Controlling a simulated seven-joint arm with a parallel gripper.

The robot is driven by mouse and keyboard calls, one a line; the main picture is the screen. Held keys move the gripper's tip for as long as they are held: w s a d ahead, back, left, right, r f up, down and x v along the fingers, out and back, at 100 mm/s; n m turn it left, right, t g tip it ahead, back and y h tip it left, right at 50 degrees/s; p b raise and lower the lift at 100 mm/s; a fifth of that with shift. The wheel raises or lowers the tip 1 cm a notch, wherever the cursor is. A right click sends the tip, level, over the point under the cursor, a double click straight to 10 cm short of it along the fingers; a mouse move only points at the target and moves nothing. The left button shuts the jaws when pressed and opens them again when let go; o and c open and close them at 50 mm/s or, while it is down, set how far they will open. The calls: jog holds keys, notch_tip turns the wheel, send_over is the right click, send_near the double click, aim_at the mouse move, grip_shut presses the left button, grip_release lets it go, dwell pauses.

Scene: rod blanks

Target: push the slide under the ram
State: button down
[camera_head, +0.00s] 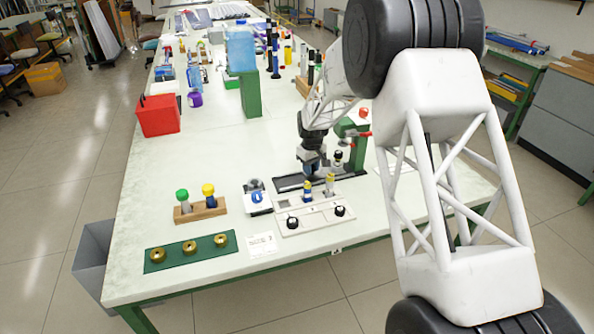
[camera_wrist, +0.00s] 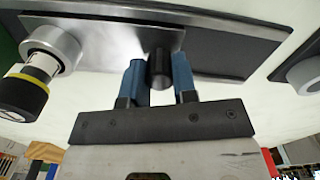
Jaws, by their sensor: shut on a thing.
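My gripper (camera_head: 312,170) points down over the dark rail (camera_head: 288,184) beside the green press. In the wrist view its two blue fingers (camera_wrist: 159,70) stand either side of the black knob (camera_wrist: 160,62) of the slide and are shut on it. The slide (camera_wrist: 100,48) is a bare metal plate lying on the dark rail (camera_wrist: 235,48). At its left end in the wrist view, a round metal holder (camera_wrist: 52,42) carries a rod blank (camera_wrist: 30,84) with black ends and a yellow band. The green press (camera_head: 352,143) with red handle parts stands right of my gripper; its ram is hard to make out.
In front of the rail is a white block (camera_head: 316,217) with yellow-blue rods and black knobs. Left are a white device (camera_head: 257,198), a wooden stand (camera_head: 200,210) with capped rods, and a green plate (camera_head: 165,256) with brass rings.

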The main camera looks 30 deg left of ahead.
aim_at(316, 174)
jog(key=shift+w+d, duration=0.75)
jog(key=c, duration=0.9)
grip_release()
jog(key=shift+r, duration=0.1)
jog(key=shift+r, duration=0.15)
notch_tip(316, 174, up, 7)
jog(key=shift+r, duration=0.15)
